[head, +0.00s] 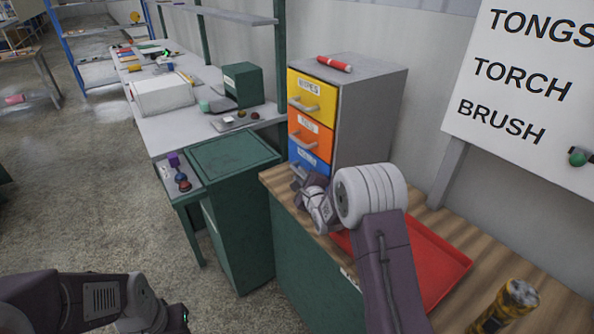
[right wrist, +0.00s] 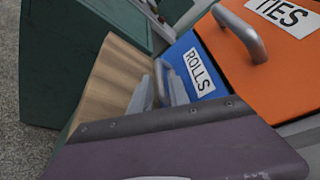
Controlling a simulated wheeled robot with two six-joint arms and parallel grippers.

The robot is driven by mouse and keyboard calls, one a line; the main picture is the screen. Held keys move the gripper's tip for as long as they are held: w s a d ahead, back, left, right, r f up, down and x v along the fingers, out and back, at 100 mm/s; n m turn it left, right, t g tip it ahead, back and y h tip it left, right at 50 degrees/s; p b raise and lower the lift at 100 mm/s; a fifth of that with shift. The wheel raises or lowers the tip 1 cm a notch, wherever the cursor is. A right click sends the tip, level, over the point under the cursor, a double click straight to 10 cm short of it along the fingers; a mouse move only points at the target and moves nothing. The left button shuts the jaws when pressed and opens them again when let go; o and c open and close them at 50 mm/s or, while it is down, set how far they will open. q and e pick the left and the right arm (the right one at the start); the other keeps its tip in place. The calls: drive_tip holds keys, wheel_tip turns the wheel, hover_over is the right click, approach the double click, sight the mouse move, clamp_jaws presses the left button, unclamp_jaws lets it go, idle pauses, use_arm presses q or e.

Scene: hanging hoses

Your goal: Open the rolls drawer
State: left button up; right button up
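The rolls drawer (head: 308,162) is the blue bottom drawer of a small grey cabinet; in the head view my right arm partly hides it. In the right wrist view its blue front (right wrist: 212,72) carries a ROLLS label and looks closed. Its grey bar handle (right wrist: 162,80) stands between the two fingers of my right gripper (right wrist: 160,92). The fingers look apart, one on each side of the handle; contact is not clear. In the head view my right gripper (head: 300,180) is at the drawer front. My left arm shows at the bottom left, its fingers out of view.
Above are the orange TIES drawer (head: 310,137) and a yellow drawer (head: 312,98), both closed. A red cylinder (head: 334,63) lies on the cabinet. A red tray (head: 440,262) and a yellow-black cylinder (head: 505,306) are on the wooden counter. A green cabinet (head: 235,215) stands left.

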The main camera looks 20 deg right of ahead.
sight(299, 174)
drive_tip(key=x, duration=0.4)
drive_tip(key=shift+w, duration=0.2)
drive_tip(key=shift+c, duration=0.3)
clamp_jaws()
idle(0.9)
